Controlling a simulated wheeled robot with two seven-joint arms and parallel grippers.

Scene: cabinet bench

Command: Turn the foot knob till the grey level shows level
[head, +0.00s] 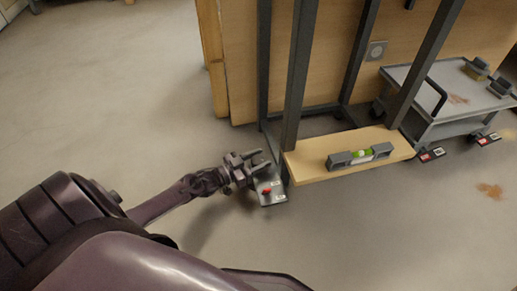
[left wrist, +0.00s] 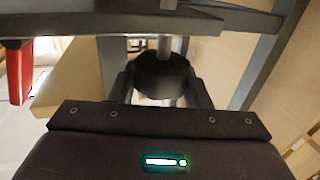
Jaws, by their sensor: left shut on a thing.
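The grey level (head: 339,161) lies on a pale wooden board (head: 310,172) low in the dark metal frame. Its green vial shows, with a pale spot towards its left part; I cannot tell exactly where the bubble stands. My left gripper (head: 246,168) is low at the frame's near left leg. In the left wrist view, my left gripper (left wrist: 162,92) is shut on the dark round foot knob (left wrist: 160,72), which sits on a thin upright rod below the frame. In the head view the knob is hidden. My right gripper is not in view.
A grey plate with a red part (head: 266,192) is just beside my left gripper; a red piece (left wrist: 19,72) hangs at the left wrist view's left edge. A grey cart (head: 440,85) stands at the right, before a wooden cabinet (head: 237,70). The floor at the left is clear.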

